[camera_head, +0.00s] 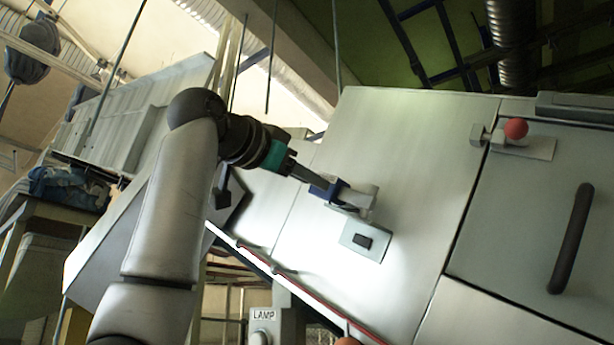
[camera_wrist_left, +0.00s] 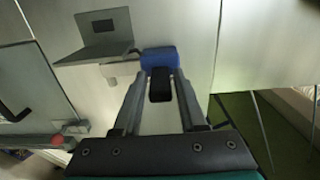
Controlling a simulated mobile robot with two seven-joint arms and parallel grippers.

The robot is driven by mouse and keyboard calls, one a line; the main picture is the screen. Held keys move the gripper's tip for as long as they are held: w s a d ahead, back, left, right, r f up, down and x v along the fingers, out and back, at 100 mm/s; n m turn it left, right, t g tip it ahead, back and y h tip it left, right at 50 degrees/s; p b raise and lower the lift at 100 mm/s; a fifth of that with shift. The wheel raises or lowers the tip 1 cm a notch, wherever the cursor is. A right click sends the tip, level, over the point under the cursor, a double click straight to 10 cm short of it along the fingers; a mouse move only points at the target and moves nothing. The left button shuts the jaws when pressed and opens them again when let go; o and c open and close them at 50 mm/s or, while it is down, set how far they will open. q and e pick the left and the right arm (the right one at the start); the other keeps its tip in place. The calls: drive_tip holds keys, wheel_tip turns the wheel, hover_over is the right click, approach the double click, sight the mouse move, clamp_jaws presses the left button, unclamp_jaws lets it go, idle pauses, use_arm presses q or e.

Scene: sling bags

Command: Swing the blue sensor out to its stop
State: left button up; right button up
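The blue sensor (camera_head: 329,190) is a small blue block on a grey bracket (camera_head: 360,198) that stands out from the pale metal panel. It also shows in the left wrist view (camera_wrist_left: 158,60), with a dark part (camera_wrist_left: 160,86) pointing back between my fingers. My left gripper (camera_head: 312,181) is at the sensor, with one finger on each side of the dark part and the tips close to the blue block. Whether the fingers press on it cannot be seen. A grey plate with a dark rectangle (camera_head: 362,241) is below the bracket. My right gripper is out of view.
A door with a dark handle (camera_head: 572,238) and a red knob (camera_head: 516,129) are on the right of the panel. A box labelled LAMP (camera_head: 263,327) is below. A red-edged rail (camera_head: 300,290) runs under the panel.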

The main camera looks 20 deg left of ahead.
use_arm(q)
clamp_jaws()
idle(1.0)
